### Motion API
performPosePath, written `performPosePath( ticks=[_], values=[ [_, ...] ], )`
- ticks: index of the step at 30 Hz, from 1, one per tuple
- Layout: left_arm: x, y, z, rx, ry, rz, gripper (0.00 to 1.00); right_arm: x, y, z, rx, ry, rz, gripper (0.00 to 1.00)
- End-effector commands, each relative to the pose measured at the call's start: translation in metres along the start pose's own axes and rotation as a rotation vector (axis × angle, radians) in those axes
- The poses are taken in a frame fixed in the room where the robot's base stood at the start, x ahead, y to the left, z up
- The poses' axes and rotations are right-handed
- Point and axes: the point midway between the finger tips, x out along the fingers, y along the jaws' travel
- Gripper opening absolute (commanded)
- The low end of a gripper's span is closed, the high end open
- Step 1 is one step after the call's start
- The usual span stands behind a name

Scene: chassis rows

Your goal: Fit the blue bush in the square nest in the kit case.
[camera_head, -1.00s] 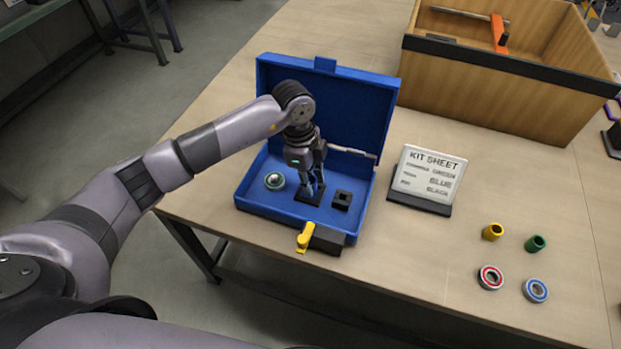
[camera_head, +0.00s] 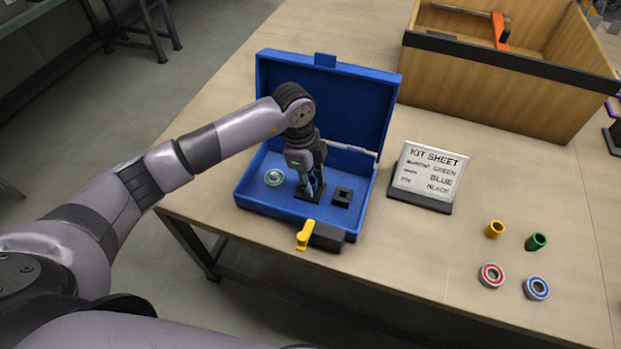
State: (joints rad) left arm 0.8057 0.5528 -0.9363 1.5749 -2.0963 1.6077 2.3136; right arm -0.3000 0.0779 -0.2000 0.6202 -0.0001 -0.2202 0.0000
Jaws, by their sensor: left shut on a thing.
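The blue kit case (camera_head: 250,205) stands open on the table with its lid raised at the back. My left gripper (camera_head: 310,189) points down into the case, low over the middle nest. It is shut on a small blue piece, the blue bush by its colour, mostly hidden by the fingers. I cannot tell how deep the bush sits. My right gripper is not in view.
A kit sheet stand (camera_head: 431,174) is right of the case. A yellow bush (camera_head: 495,229), a green bush (camera_head: 536,241), a red-ringed bearing (camera_head: 491,275) and a blue-ringed bearing (camera_head: 536,288) lie farther right. A yellow latch (camera_head: 304,236) is at the case front. A wooden crate (camera_head: 490,90) stands behind.

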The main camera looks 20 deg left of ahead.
Motion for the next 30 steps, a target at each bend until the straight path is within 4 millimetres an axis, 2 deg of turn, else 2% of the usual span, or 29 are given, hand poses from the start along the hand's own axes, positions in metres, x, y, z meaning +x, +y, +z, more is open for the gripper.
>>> performPosePath(
  ticks=[12, 19, 20, 30],
  values=[
    [0.016, 0.003, 0.002, 0.000, -0.002, 0.008, 0.12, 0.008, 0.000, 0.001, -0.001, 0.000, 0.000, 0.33],
    [0.018, 0.004, 0.003, -0.001, -0.003, 0.013, 0.12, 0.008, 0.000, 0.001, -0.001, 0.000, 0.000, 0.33],
    [0.018, 0.004, 0.003, -0.001, -0.003, 0.013, 0.28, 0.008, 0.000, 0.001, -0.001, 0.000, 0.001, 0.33],
    [0.018, 0.004, 0.003, -0.001, -0.004, 0.015, 0.50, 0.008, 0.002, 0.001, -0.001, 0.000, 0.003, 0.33]
  ],
)
